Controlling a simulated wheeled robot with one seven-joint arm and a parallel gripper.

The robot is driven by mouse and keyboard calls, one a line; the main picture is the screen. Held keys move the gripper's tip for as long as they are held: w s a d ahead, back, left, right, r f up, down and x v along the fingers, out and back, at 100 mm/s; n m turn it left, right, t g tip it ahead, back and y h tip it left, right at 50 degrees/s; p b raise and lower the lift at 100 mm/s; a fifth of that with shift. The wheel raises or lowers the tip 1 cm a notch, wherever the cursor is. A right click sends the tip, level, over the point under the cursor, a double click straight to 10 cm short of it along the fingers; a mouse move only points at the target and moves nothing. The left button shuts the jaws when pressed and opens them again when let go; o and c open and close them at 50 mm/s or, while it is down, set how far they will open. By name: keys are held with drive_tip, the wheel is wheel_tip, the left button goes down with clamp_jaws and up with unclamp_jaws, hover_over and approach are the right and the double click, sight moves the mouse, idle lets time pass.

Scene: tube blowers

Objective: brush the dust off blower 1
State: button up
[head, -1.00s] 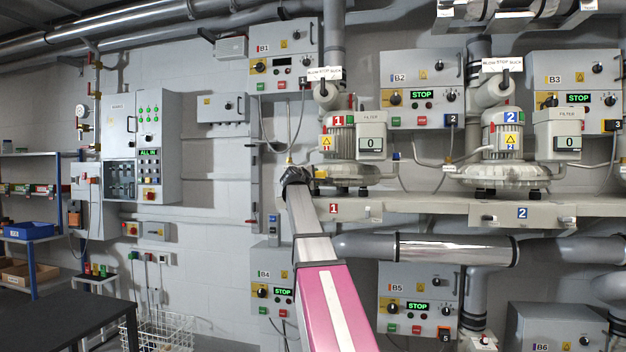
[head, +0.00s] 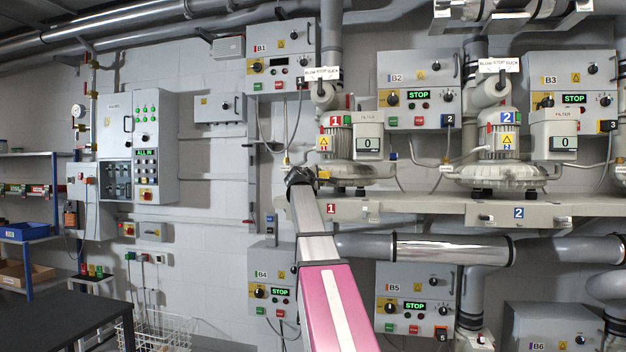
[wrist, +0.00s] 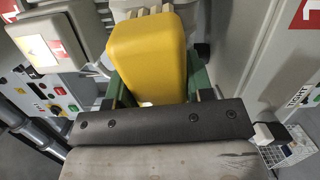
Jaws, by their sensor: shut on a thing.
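Blower 1 (head: 340,142) is a pale ribbed machine with a red "1" tag, on the left end of a wall shelf. My gripper (head: 301,176) is at its lower left in the head view, where its fingers are too small to make out. In the wrist view my gripper (wrist: 155,92) is shut, its green fingers on either side of a yellow block, seemingly the brush's handle (wrist: 148,55). No bristles show. Pale ribbed parts (wrist: 122,15) show behind the yellow block. I cannot tell whether the brush touches the blower.
Filter box 1 (head: 369,142) stands against blower 1's right side. Panel B1 (head: 282,58) is above left, with a hanging cable below. Blower 2 (head: 502,145) is farther right on the shelf (head: 420,208). A silver pipe (head: 455,250) runs below. A dark table (head: 65,318) is at lower left.

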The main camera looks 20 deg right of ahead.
sight(326, 174)
drive_tip(key=shift+s+d, duration=1.65)
drive_tip(key=shift+d, duration=0.1)
drive_tip(key=shift+w+a, duration=2.55)
drive_tip(key=shift+a, duration=0.05)
drive_tip(key=shift+w+r, duration=0.1)
drive_tip(key=shift+r, duration=0.6)
drive_tip(key=shift+s+d, duration=2.6)
drive_tip(key=shift+s, duration=0.05)
drive_tip(key=shift+w+a, duration=2.6)
drive_tip(key=shift+s+a, duration=0.1)
drive_tip(key=shift+s, duration=0.05)
